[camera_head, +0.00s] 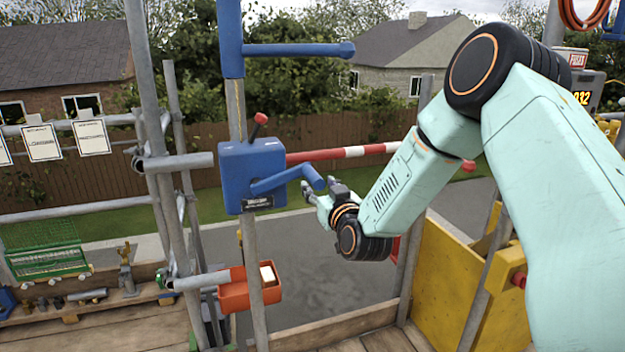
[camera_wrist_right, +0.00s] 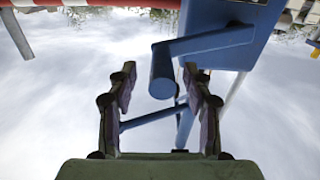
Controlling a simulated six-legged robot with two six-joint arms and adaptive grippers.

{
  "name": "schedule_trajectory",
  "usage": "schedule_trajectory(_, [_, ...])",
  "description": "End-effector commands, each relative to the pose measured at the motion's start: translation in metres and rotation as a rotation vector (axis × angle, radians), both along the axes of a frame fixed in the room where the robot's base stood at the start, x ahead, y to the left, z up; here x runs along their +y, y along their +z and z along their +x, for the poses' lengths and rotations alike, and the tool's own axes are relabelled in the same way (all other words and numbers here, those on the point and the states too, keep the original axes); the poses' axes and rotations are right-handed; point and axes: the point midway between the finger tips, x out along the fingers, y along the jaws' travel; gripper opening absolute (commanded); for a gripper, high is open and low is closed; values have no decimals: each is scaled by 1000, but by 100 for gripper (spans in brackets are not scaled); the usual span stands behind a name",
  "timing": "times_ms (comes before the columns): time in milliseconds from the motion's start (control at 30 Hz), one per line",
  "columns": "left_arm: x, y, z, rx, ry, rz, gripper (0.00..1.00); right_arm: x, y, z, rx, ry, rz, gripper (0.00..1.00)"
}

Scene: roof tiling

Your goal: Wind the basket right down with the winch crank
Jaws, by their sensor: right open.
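The blue winch box (camera_head: 238,168) is fixed to an upright scaffold pole, with a short red-knobbed lever on top. Its blue crank (camera_head: 275,183) slants up to the right and ends in a round handle (camera_head: 313,178). My right gripper (camera_head: 318,188) is open beside the handle. In the right wrist view, the crank handle (camera_wrist_right: 163,78) points toward the camera, between and a little beyond the open fingertips (camera_wrist_right: 160,82); I see no clear contact. I cannot tell which container is the winch's basket. My left gripper is not in view.
A red-and-white barrier bar (camera_head: 355,152) runs behind the crank. An orange bin (camera_head: 235,295) with a white block hangs below the winch. A green wire basket (camera_head: 45,262) stands at left. A blue arm (camera_head: 295,49) projects above. A yellow panel (camera_head: 440,285) stands at right.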

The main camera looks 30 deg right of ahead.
Motion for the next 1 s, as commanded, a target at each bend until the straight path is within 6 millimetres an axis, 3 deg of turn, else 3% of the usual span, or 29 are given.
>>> schedule_trajectory(200, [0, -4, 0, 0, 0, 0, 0, -7, -1, 32, -1, 1, -1, 50])
schedule_trajectory(400, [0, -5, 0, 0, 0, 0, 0, -11, -1, 50, 1, 1, 0, 50])
schedule_trajectory(800, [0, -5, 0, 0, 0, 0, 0, -13, -1, 55, 2, 1, 4, 50])
schedule_trajectory(1000, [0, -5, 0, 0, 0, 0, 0, -13, -1, 55, 2, 1, 4, 34])
